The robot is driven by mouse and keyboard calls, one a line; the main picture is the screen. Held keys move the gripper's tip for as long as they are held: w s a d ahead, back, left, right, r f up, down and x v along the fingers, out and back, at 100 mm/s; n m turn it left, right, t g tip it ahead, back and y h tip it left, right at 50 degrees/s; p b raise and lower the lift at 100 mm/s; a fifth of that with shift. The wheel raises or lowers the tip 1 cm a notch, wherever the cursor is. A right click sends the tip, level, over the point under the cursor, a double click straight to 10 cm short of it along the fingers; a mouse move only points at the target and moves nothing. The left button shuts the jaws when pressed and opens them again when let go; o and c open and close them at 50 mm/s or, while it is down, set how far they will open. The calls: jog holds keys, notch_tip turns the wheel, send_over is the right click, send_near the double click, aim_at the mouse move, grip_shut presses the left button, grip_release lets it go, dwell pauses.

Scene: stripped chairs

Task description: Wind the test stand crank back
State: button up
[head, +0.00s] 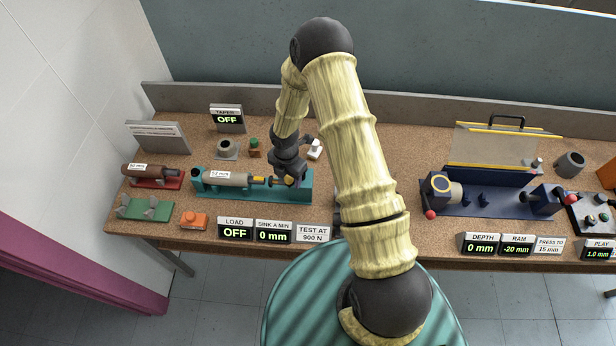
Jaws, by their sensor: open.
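The teal test stand (303,194) sits at the left of the bench. My gripper (289,181) points down over the stand's right end, jaws open. The arm and gripper cover this end, so I cannot make out the crank or whether the fingers touch it. In front, the load display (236,231) reads OFF and the sink display (273,235) reads 0 mm. A sign (312,233) reads TEST AT 900 N.
A brown cylinder on a red cradle (152,175), a green block (145,209) and an orange box (194,221) stand left. A taper display (227,117) reads OFF behind. A blue press (485,203) with red knobs stands right. My arm hides the bench's middle.

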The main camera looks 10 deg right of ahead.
jog(key=m+b, duration=0.1)
jog(key=m, duration=0.4)
jog(key=shift+f+m+b, duration=0.15)
jog(key=shift+m+b, duration=0.25)
jog(key=m, duration=0.4)
jog(key=shift+s+d+b, duration=0.1)
jog(key=shift+b, duration=0.3)
jog(key=shift+m, duration=0.3)
jog(key=shift+m, duration=0.4)
jog(key=c, duration=1)
jog(key=shift+s+d+n, duration=0.2)
jog(key=shift+s+n, duration=0.05)
jog(key=shift+n, duration=0.55)
jog(key=shift+s+d+n, duration=0.15)
jog(key=shift+s+n, duration=0.15)
jog(key=shift+n, duration=0.5)
jog(key=shift+s+d+n, duration=0.2)
jog(key=shift+s+n, duration=0.05)
jog(key=shift+n, duration=0.55)
jog(key=shift+c, duration=0.2)
